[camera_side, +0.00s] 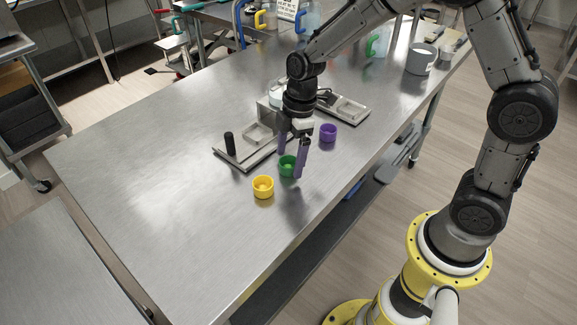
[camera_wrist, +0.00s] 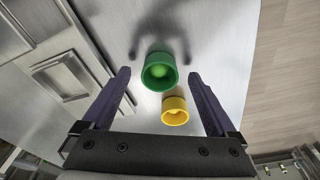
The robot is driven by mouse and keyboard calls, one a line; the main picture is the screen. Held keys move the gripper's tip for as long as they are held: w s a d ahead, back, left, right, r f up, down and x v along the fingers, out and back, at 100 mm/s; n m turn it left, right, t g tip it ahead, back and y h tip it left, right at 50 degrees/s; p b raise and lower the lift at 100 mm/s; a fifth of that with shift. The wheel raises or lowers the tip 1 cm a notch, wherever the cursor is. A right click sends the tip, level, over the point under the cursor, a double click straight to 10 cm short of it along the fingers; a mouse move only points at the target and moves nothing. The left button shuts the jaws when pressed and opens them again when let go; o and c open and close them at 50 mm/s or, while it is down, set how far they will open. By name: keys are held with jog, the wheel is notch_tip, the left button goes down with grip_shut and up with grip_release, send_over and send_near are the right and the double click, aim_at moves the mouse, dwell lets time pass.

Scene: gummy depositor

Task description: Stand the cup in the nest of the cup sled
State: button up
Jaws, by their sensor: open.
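A green cup (camera_side: 286,168) stands on the steel table between the fingers of my gripper (camera_side: 291,164). In the wrist view the green cup (camera_wrist: 158,72) lies between the two purple fingertips, apart from both. My gripper is open and empty. A yellow cup (camera_side: 263,187) stands nearer the table's front edge; the wrist view shows it (camera_wrist: 175,110) below the green one. A purple cup (camera_side: 328,132) stands to the right. What looks like the cup sled (camera_side: 237,162) is a flat metal plate left of my gripper, with a black upright handle (camera_side: 229,144) and an empty square nest (camera_side: 258,133).
A metal depositor body (camera_side: 268,115) stands behind my gripper, partly hidden by it. A flat metal part (camera_side: 346,108) extends to its right. The left half of the table (camera_side: 140,165) is clear.

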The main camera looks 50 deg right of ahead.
jog(key=shift+f, duration=0.35)
jog(key=c, duration=1.4)
jog(key=shift+r, duration=0.15)
jog(key=shift+r, duration=0.6)
jog(key=s+d+r, duration=0.2)
jog(key=s+r, duration=0.9)
jog(key=s, duration=0.3)
jog(key=shift+r, duration=0.3)
